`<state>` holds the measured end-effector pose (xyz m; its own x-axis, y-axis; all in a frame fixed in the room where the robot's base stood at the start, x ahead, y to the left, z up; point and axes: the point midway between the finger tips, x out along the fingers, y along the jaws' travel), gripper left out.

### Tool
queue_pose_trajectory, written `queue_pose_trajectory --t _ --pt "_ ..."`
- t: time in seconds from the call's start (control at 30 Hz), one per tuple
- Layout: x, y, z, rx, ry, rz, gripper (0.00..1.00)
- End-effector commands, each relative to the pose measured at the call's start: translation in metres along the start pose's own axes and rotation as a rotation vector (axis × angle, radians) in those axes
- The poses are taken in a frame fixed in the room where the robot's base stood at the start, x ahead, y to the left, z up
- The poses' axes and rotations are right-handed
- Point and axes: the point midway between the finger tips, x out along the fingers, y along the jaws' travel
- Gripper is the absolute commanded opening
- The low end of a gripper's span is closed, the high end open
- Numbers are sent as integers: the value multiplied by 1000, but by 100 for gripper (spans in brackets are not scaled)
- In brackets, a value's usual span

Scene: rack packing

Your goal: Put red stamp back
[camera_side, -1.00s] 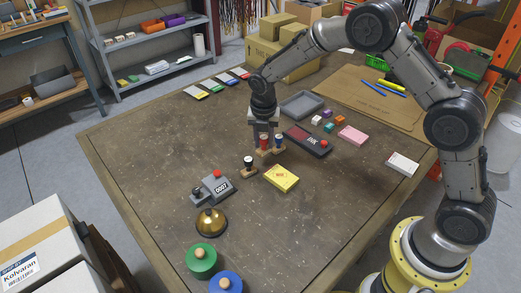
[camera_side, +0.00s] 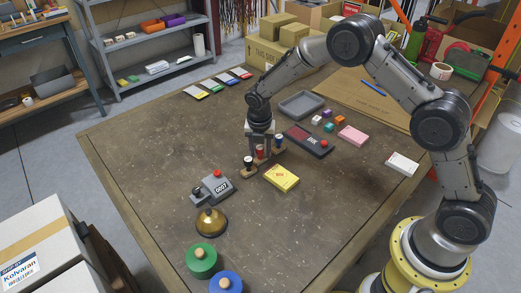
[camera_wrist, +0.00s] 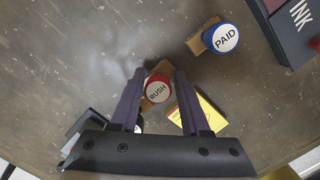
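The red stamp (camera_side: 260,152), labelled RUSH, sits between the fingers of my gripper (camera_side: 261,147). In the wrist view the red top (camera_wrist: 157,90) shows between my fingertips, which appear closed on its sides. A blue-topped PAID stamp (camera_side: 278,140) stands to its right with brown wood below it. It also shows in the wrist view (camera_wrist: 223,38). A black-topped stamp (camera_side: 249,162) stands to the front left and is mostly hidden by a finger in the wrist view. Wood shows under the red stamp; whether it rests fully there is hard to tell.
A yellow box (camera_side: 282,178) lies just in front of the stamps. A dark ink pad (camera_side: 310,141) lies behind right. A grey numbering stamp (camera_side: 214,187) and a brass bell (camera_side: 210,223) stand front left. The tabletop left of the stamps is clear.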

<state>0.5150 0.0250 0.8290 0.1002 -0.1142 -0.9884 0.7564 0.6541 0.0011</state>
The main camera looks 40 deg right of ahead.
Motion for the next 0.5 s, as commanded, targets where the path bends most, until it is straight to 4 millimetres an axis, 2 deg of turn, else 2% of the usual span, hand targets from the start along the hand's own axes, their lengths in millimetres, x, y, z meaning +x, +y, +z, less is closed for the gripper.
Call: queue_pose_trajectory --t 0.03,0.07,0.1,0.37,0.5 --pt "0 0 0 0 1 -1 58" --pt "0 0 0 0 1 -1 63" --pt "0 0 0 0 1 -1 64" --pt "-1 0 0 0 0 0 64" --pt "-11 0 1 0 -1 2 64"
